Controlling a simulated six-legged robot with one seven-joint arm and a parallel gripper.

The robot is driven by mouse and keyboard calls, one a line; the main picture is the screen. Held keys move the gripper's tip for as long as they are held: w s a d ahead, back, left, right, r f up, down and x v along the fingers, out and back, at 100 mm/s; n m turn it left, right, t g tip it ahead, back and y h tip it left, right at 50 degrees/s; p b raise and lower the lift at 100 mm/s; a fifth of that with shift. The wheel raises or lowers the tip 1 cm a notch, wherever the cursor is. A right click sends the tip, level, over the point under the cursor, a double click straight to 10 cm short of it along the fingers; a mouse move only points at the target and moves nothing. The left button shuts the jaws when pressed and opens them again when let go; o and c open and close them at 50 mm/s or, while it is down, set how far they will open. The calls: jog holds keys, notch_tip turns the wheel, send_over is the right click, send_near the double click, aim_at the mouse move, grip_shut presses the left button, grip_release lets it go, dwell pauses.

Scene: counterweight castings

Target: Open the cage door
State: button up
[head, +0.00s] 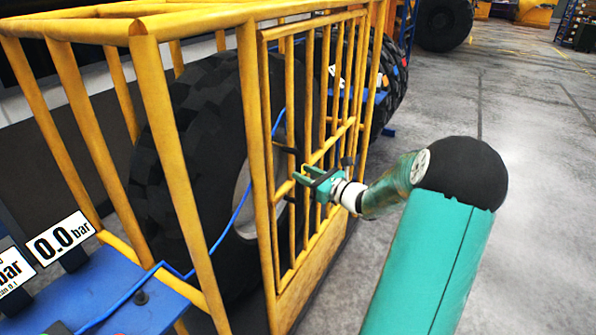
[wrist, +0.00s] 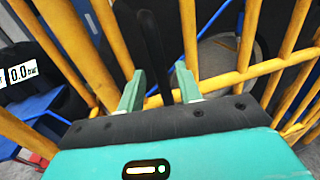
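The yellow cage door (head: 308,248) is a barred panel in the side of the yellow cage (head: 165,120). It looks shut, in line with the cage frame. My gripper (head: 312,178) is at the door's middle height, close to its bars. In the wrist view its two pale green fingers (wrist: 159,88) are apart. A black upright bar (wrist: 153,45), which looks like a handle, shows between them, with gaps on both sides. I cannot tell how deep it sits between the fingers. In the head view the gripper partly hides this spot.
A large black tyre (head: 190,130) stands inside the cage, with a blue hose (head: 238,212) running past it. A blue stand (head: 110,298) with 0.0 bar signs (head: 62,238) is at the lower left. Grey floor (head: 530,190) on the right is clear.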

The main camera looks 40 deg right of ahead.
aim_at(300, 172)
jog(key=shift+w+a, duration=0.2)
jog(key=shift+w, duration=1.3)
grip_shut()
jog(key=shift+s, duration=0.15)
